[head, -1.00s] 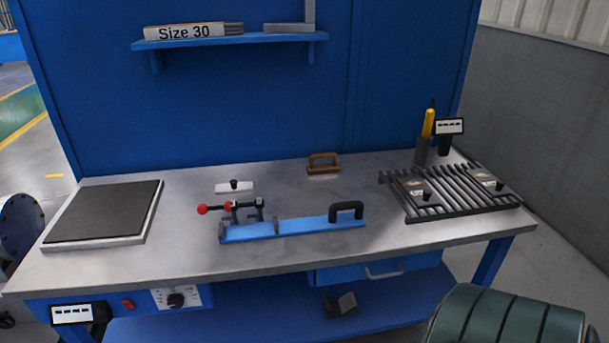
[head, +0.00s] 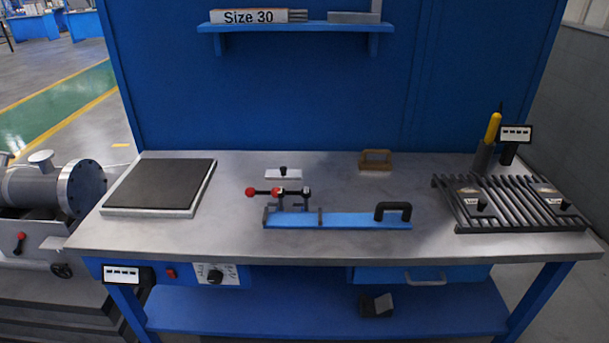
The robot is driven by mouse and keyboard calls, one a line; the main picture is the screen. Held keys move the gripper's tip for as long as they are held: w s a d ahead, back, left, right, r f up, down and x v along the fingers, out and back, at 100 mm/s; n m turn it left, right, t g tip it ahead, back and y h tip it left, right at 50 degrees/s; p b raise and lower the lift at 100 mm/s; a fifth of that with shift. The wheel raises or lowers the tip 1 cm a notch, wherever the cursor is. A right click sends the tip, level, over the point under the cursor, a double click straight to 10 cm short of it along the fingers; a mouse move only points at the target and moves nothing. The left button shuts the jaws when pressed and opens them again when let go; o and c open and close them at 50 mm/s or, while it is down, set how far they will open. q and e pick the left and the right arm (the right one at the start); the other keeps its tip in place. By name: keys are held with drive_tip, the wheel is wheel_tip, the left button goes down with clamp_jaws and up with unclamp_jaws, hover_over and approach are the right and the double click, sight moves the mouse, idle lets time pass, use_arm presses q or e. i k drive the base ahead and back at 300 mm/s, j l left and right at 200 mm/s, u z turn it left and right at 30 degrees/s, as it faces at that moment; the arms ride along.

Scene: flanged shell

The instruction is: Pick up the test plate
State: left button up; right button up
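Nothing in view is labelled as the test plate, and I cannot tell which plate it is. A small white plate with a black knob (head: 283,174) lies on the bench behind the blue clamp fixture. Two small dark plates with black knobs and labels, one on the left (head: 472,198) and one on the right (head: 553,197), rest on the slatted metal rack at the bench's right end. Neither of my grippers is in view.
The workbench (head: 340,231) holds a dark square pad (head: 160,186) at left, a blue fixture (head: 345,220) with red-knobbed clamp and black handle at centre, a brown-handled block (head: 376,160) behind, and a yellow-handled tool (head: 492,130) near the rack (head: 520,226). A flanged shell (head: 80,188) stands left.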

sight(283, 173)
drive_tip(key=i+l+z, duration=0.1)
drive_tip(key=i+l, duration=0.15)
drive_tip(key=i+l+z, duration=0.1)
drive_tip(key=i, duration=0.35)
drive_tip(key=i+l+z, duration=0.1)
drive_tip(key=i+l, duration=0.15)
drive_tip(key=i, duration=0.1)
